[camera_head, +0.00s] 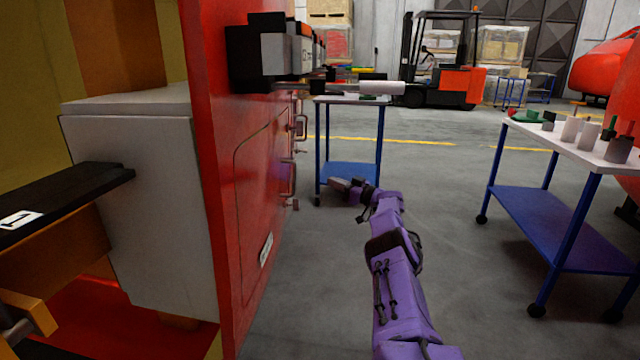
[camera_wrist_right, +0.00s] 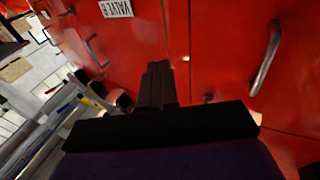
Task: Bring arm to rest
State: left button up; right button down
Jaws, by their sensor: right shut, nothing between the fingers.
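My right arm, in a purple cover, reaches forward over the grey floor in the head view. Its gripper (camera_head: 340,185) is at the far end, low beside the red cabinet front and near the blue trolley. In the right wrist view the black fingers (camera_wrist_right: 158,85) are together with nothing between them, pointing toward the red panels (camera_wrist_right: 215,50). I cannot tell whether they touch a panel. My left gripper is not in view.
The red cabinet wall (camera_head: 225,150) with metal handles (camera_head: 300,127) stands close on the left. A blue trolley (camera_head: 350,172) stands ahead; another (camera_head: 560,215) with several parts on top stands at right. An orange forklift (camera_head: 455,85) is behind. The floor between is clear.

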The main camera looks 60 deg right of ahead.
jog(key=shift+s+d, duration=0.15)
jog(key=shift+s, duration=0.15)
